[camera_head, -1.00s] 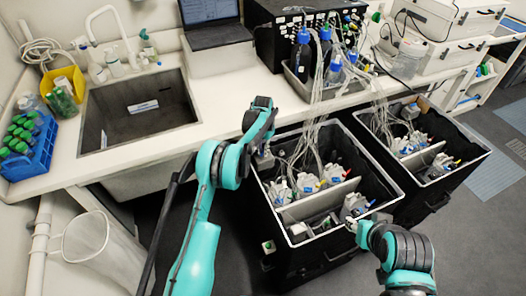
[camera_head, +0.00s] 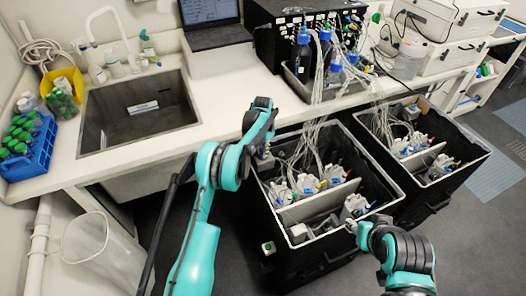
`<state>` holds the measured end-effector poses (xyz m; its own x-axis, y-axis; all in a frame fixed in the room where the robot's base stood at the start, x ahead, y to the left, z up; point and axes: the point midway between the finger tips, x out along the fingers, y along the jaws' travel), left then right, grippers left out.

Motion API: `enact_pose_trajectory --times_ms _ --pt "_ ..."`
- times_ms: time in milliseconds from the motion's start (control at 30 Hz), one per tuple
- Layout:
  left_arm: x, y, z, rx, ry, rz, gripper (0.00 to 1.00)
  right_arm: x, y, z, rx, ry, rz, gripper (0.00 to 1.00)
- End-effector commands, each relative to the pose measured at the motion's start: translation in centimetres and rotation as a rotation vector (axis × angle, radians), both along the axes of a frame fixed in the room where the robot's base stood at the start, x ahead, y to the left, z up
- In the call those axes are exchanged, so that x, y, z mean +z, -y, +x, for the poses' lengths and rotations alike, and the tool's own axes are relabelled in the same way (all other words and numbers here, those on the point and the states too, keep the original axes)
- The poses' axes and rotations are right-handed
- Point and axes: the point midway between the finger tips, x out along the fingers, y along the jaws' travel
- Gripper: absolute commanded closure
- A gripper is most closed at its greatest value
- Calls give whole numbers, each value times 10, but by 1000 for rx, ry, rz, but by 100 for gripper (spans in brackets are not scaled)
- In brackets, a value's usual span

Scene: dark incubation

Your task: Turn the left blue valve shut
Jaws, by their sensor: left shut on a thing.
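An open black box (camera_head: 290,243) with a pale rim stands below the bench. Inside are several whitish fittings with blue and red parts; a blue part (camera_head: 283,196) shows at the left of the row. I cannot tell for sure which is the left blue valve. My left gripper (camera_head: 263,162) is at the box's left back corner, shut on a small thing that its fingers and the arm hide. My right gripper (camera_head: 353,227) is at the box's front right rim, close to a whitish fitting (camera_head: 355,205); its finger opening is too small to make out.
Pale tubes (camera_head: 315,130) run from bottles on the bench down into the box. A second black box (camera_head: 462,170) stands close on the right. A sink (camera_head: 140,115) and a blue rack (camera_head: 38,155) are at the left. Dark floor lies in front.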

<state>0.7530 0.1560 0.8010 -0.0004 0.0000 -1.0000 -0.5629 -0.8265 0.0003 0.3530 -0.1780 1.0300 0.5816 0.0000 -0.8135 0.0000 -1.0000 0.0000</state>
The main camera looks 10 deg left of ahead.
Motion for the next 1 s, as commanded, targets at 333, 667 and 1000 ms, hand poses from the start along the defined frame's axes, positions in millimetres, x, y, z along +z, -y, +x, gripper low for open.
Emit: enact_pose_trajectory --times_ms 333,667,1000 --pt "0 -1 1 2 3 1 67 0 0 0 0 0 0 60" --pt "3 -2 1 3 4 2 67 0 0 0 0 0 0 60" --pt "50 0 0 2 3 1 67 0 0 0 0 0 0 60"
